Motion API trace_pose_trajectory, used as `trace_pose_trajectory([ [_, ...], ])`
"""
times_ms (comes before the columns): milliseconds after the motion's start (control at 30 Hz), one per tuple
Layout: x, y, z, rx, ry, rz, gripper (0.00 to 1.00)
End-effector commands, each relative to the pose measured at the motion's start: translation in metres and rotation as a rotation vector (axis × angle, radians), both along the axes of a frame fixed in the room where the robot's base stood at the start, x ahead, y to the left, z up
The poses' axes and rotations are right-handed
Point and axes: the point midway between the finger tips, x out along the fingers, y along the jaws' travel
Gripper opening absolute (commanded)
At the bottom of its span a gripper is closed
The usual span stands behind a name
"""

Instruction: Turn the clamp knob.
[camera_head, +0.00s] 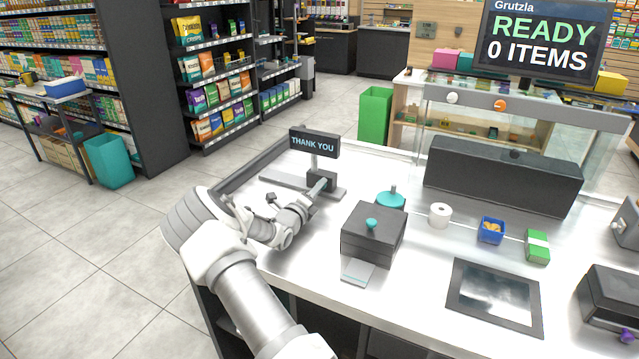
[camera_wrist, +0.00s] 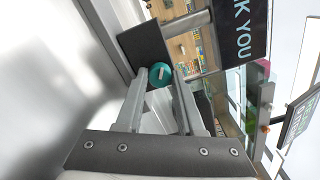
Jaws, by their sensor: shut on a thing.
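The clamp knob (camera_wrist: 157,79) is a round teal knob with a pale bar across its face, seen in the wrist view. It sits on the dark clamp block (camera_wrist: 146,46) on the post of the "THANK YOU" sign (camera_wrist: 244,30). My gripper (camera_wrist: 160,78) has its two grey fingers on either side of the knob, shut on it. In the head view, my gripper (camera_head: 318,189) reaches the dark clamp block (camera_head: 326,177) under the sign (camera_head: 314,144). The knob is mostly hidden there by my fingers.
A dark box with a teal knob (camera_head: 362,246) stands on the white counter right of my arm, with a teal-topped item (camera_head: 391,199) behind it.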

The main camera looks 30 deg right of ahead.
Motion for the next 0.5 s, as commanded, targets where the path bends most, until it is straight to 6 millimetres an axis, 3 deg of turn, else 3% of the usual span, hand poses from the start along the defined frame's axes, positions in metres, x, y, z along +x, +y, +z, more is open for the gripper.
trace_pose_trajectory([
  [100,0.0001,0.0004,-0.0006,-0.001,0.006,0.001,0.48],
  [500,-0.0037,0.008,0.0013,0.0,0.003,0.002,0.48],
])
